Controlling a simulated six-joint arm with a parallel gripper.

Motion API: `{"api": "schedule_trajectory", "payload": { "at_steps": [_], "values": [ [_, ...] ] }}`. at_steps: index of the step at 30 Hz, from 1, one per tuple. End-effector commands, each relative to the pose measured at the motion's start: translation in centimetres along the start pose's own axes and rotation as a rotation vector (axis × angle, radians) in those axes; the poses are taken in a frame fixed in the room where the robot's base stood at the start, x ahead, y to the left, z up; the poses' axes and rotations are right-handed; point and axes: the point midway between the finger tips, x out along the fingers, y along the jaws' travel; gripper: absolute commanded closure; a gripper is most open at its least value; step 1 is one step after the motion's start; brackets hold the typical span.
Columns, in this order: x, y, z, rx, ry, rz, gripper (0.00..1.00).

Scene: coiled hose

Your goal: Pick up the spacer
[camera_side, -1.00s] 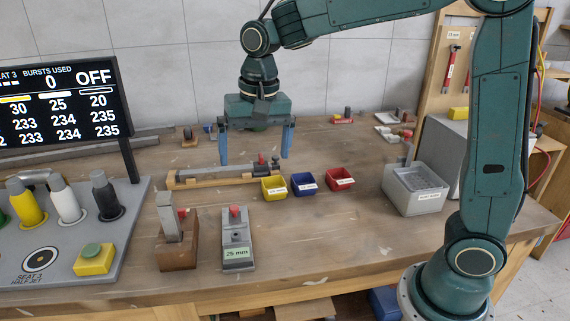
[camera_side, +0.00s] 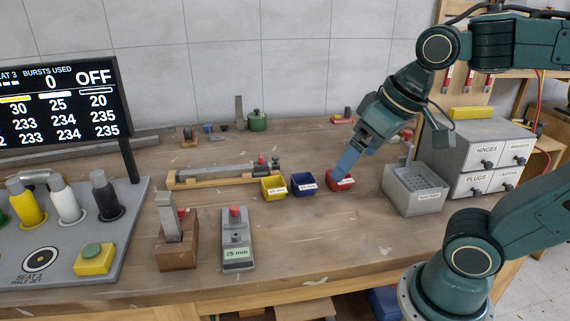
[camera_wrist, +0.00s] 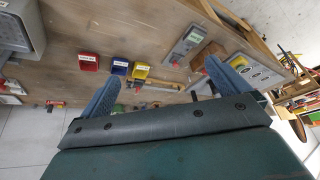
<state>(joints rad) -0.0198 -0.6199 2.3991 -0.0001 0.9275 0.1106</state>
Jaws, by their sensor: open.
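I cannot pick out a spacer for certain; small labelled bins stand in a row on the bench: yellow (camera_side: 274,189), blue (camera_side: 304,186) and red (camera_side: 341,181). What lies inside them is too small to tell. In the wrist view the red bin (camera_wrist: 88,62), blue bin (camera_wrist: 120,67) and yellow bin (camera_wrist: 140,71) show beyond the fingers. My gripper (camera_side: 350,160) is open and tilted, its blue fingers overlapping the red bin in the side view; I cannot tell its height above it.
A grey perforated tray (camera_side: 415,201) and a drawer cabinet (camera_side: 490,165) stand right of the bins. A grey block labelled 25 mm (camera_side: 237,235) and a wooden block (camera_side: 177,250) stand in front left. A long wooden fixture (camera_side: 215,180) lies behind.

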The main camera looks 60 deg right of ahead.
Motion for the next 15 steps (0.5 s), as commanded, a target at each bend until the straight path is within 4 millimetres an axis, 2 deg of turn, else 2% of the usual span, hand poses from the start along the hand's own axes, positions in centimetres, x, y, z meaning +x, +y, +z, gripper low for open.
{"api": "schedule_trajectory", "payload": {
  "at_steps": [3,6,12,13,15],
  "values": [
    [-0.1,0.4,1.7,-0.046,0.032,0.002,0.00],
    [-0.1,0.6,2.5,-0.073,0.048,0.004,0.00],
    [0.0,0.7,3.1,-0.094,0.058,0.006,0.00],
    [0.0,0.7,3.1,-0.094,0.058,0.006,0.02],
    [0.0,0.7,3.1,-0.094,0.057,0.006,0.16]
  ]
}}
